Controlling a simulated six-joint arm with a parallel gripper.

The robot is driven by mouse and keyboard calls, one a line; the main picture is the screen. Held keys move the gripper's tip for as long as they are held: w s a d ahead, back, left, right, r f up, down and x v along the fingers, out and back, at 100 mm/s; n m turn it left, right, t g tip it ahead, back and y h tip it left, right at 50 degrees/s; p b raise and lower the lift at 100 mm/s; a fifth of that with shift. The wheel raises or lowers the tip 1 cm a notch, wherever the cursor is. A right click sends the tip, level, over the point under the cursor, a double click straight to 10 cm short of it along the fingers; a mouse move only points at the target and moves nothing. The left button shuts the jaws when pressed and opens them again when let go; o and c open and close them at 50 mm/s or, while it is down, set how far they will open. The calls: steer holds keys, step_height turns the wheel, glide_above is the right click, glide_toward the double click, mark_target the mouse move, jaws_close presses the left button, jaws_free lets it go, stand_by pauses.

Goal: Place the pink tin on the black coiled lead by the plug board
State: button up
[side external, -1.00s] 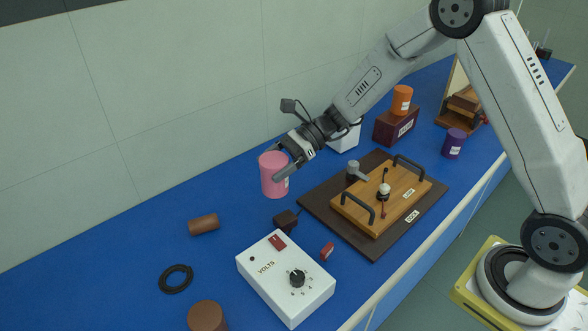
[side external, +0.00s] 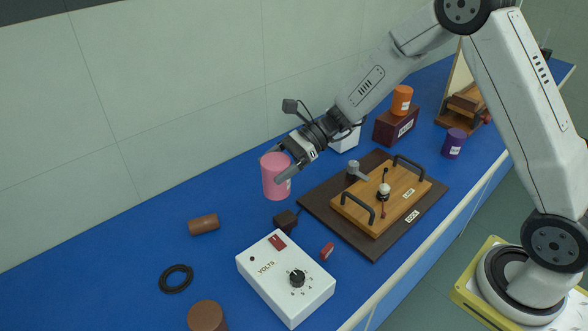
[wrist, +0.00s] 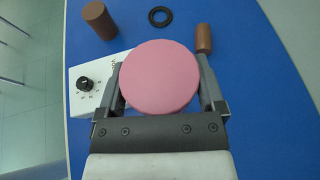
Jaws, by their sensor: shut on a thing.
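The pink tin (side external: 275,177) is held upright between the fingers of my gripper (side external: 286,163), which is shut on it. It appears to be above the blue bench top. In the wrist view the pink tin (wrist: 160,78) fills the space between the two fingers, its round top facing the camera. The black coiled lead (side external: 176,278) lies flat on the bench at the lower left, apart from the tin. It also shows in the wrist view (wrist: 150,17), beyond the tin. I cannot tell which thing is the plug board.
A brown cylinder (side external: 204,225) lies on its side near the coil; another brown cylinder (side external: 207,316) stands in front. A white VOLTS box (side external: 262,283) is right of the coil. A wooden board with handles (side external: 345,213) sits farther right. Bare blue bench surrounds the coil.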

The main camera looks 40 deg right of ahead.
steer(key=s+a+g, duration=0.1)
steer(key=s+a, duration=0.1)
steer(key=a, duration=0.4)
steer(key=s+a+r+n, duration=0.1)
steer(key=s+a, duration=0.2)
steer(key=a, duration=0.3)
steer(key=s+a+n+g, duration=0.1)
steer(key=s+a, duration=0.2)
steer(key=a, duration=0.3)
steer(key=shift+a+r+g, duration=0.2)
steer(key=shift+a+g, duration=0.1)
glide_above(175, 276)
step_height(175, 276, down, 9)
steer(key=shift+s+d+f, duration=0.15)
steer(key=shift+s+f, duration=0.05)
steer(key=shift+w+f, duration=0.2)
steer(key=shift+f, duration=1.6)
